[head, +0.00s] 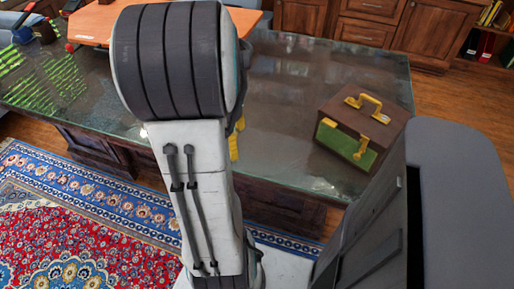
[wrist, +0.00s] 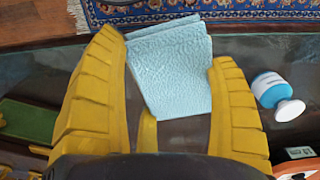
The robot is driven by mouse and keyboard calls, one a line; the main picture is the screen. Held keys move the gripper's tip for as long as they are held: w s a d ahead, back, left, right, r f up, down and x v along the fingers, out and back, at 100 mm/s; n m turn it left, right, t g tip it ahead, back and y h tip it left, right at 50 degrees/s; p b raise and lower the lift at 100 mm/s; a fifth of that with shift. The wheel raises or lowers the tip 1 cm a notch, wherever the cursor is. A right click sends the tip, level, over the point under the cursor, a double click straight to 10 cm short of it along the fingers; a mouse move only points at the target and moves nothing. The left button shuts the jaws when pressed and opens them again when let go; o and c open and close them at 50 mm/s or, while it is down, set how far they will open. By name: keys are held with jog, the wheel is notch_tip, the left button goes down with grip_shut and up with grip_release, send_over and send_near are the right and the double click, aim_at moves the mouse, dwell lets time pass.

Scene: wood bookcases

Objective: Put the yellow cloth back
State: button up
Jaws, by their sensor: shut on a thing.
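My gripper (wrist: 165,62) has yellow ribbed fingers and is shut on a folded light blue cloth (wrist: 172,75) with a crinkled texture. The cloth stands out beyond the fingertips, over the dark glass tabletop. No yellow cloth shows in either view; the cloth between the fingers looks light blue. In the head view my arm hides most of the gripper and the cloth; only a bit of yellow finger shows beside the arm above the glass-topped table (head: 285,85).
A brown case (head: 365,125) with a green panel and yellow handles stands on the table's right side. A patterned rug (head: 100,215) lies in front. Wooden cabinets (head: 365,30) stand behind.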

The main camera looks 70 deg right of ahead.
jog(key=s+m, duration=0.2)
jog(key=s, duration=0.3)
jog(key=b, duration=0.1)
send_over(261, 147)
notch_tip(261, 147, down, 7)
jog(key=shift+a+r, duration=0.1)
jog(key=shift+r, duration=0.1)
jog(key=shift+f+b, duration=0.4)
jog(key=shift+f, duration=1.6)
jog(key=shift+f, duration=0.1)
jog(key=o, duration=1.1)
notch_tip(261, 147, up, 12)
jog(key=shift+a+r+p, duration=0.1)
jog(key=shift+r+p, duration=0.05)
jog(key=shift+p, duration=1)
